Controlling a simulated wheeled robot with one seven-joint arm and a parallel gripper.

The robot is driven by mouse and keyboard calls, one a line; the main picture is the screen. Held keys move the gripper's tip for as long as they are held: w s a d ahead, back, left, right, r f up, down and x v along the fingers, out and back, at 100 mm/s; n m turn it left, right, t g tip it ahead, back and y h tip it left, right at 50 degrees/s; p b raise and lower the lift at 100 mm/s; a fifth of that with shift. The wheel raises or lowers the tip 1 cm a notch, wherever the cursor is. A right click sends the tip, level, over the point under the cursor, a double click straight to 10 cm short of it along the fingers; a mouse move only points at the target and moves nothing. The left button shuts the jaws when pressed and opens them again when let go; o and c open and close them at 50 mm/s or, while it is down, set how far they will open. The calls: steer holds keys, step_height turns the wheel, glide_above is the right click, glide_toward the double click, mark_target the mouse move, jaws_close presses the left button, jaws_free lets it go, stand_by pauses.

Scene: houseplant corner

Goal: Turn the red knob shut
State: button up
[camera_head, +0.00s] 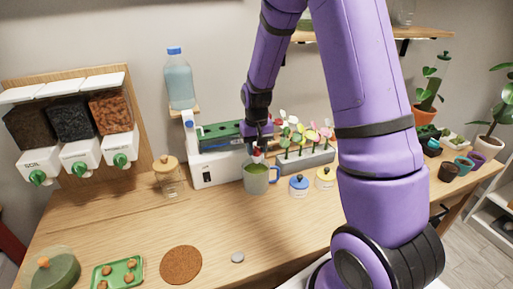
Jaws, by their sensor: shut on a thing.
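The red knob (257,159) shows as a small patch of red at the front of the white machine (215,170), just above a grey mug (256,184). My gripper (257,151) reaches down from above and is shut on the red knob, covering most of it. How far the knob is turned cannot be told. The mug has green contents and a blue-grey handle on its right. A clear bottle (179,82) with bluish liquid and a blue cap stands above the machine's left end.
My arm crosses the right middle and hides part of the counter. A planter (305,161) stands right of the machine; blue-lidded (298,186) and yellow-lidded (325,178) jars stand before it. A glass jar (168,178) is at left.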

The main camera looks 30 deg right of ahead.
steer(key=shift+n, duration=0.3)
stand_by(0.4)
steer(key=o, duration=0.9)
step_height(320, 180, up, 11)
steer(key=shift+f, duration=0.1)
stand_by(0.3)
